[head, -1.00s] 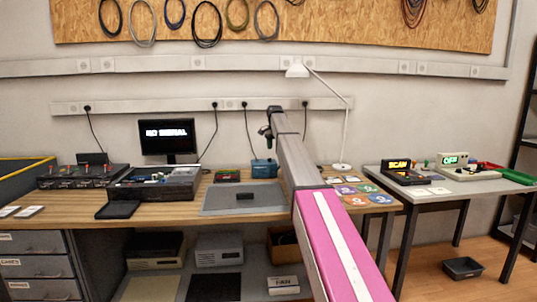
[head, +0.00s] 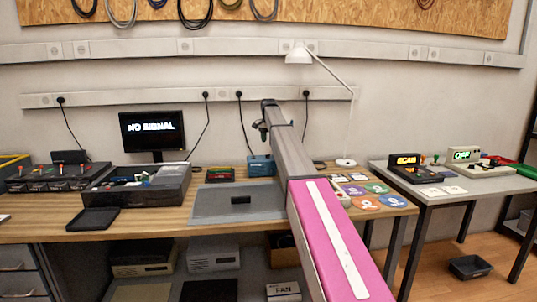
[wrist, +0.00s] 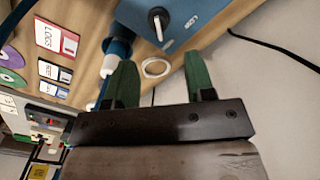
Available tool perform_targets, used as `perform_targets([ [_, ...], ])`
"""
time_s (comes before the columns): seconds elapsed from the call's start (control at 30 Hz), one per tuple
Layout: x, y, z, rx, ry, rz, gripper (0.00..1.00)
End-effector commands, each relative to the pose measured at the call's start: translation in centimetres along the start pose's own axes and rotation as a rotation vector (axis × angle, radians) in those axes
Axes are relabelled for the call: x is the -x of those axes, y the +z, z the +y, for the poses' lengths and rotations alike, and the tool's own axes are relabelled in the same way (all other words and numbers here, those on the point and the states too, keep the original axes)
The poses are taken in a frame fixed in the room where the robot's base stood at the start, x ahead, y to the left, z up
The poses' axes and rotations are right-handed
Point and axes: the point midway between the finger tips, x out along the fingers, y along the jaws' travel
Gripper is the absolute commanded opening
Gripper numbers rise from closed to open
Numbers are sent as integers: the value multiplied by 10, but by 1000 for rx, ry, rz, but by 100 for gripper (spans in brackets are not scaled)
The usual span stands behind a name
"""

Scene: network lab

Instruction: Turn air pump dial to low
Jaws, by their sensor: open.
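The air pump appears to be the blue box (head: 261,166) at the back of the wooden desk, by the wall. In the wrist view its blue face (wrist: 185,12) fills the top edge, cut off by the frame. The dial (wrist: 158,20) is a dark knob with a white pointer bar, and a "LOW" label (wrist: 193,21) is printed to its right. My gripper (wrist: 160,75) is open, with two green fingers spread apart and nothing between them. The dial shows beyond the fingertips, roughly between them, not touched. In the head view my gripper is small and dark above the blue box.
A blue and white cylindrical fitting (wrist: 117,50) is close to the left finger. A white ring (wrist: 155,67) lies beyond the fingers. A dark cable (wrist: 275,48) runs at the right.

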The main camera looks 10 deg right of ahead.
Motion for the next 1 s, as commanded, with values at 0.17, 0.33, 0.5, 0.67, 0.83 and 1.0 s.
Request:
perform_targets([
  [0.17, -33, 1, 1, 0, 1, -1, 49],
  [0.33, -61, 1, 0, 0, 1, -1, 49],
  [0.5, -75, 0, 0, 0, 0, -1, 49],
  [0.67, -76, 0, 0, 0, 0, 0, 49],
  [0.83, -76, 0, 0, 0, 0, 0, 26],
  [1.0, -76, 0, 0, 0, 0, 0, 6],
])
